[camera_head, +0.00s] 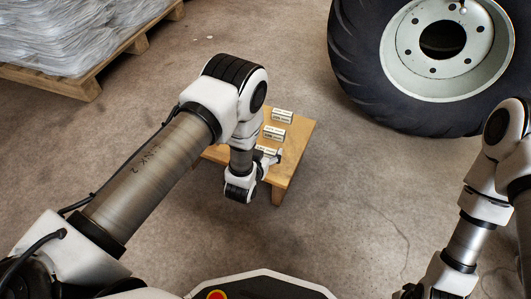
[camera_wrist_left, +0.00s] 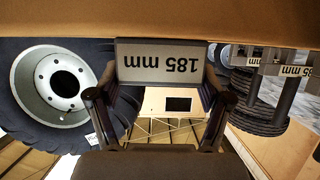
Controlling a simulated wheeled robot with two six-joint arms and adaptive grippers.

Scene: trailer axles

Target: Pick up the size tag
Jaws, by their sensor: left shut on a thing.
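The size tag (camera_wrist_left: 160,50) is a pale plate reading "185 mm", upside down in the left wrist view. My left gripper (camera_wrist_left: 160,80) is shut on it, with one dark finger at each side of the plate. In the head view my left gripper (camera_head: 271,158) is at the front of the small wooden table (camera_head: 297,140), mostly hidden by my own wrist. Two other pale tags, a middle one (camera_head: 274,132) and a far one (camera_head: 282,116), stand behind it on the table. My right gripper is mostly cut off at the bottom right of the head view.
A large tyre with a pale rim (camera_head: 440,70) stands behind the table to the right. A wooden pallet with wrapped bags (camera_head: 70,35) is at the back left. The concrete floor right of the table is clear. Stacked tyres (camera_wrist_left: 255,105) show in the left wrist view.

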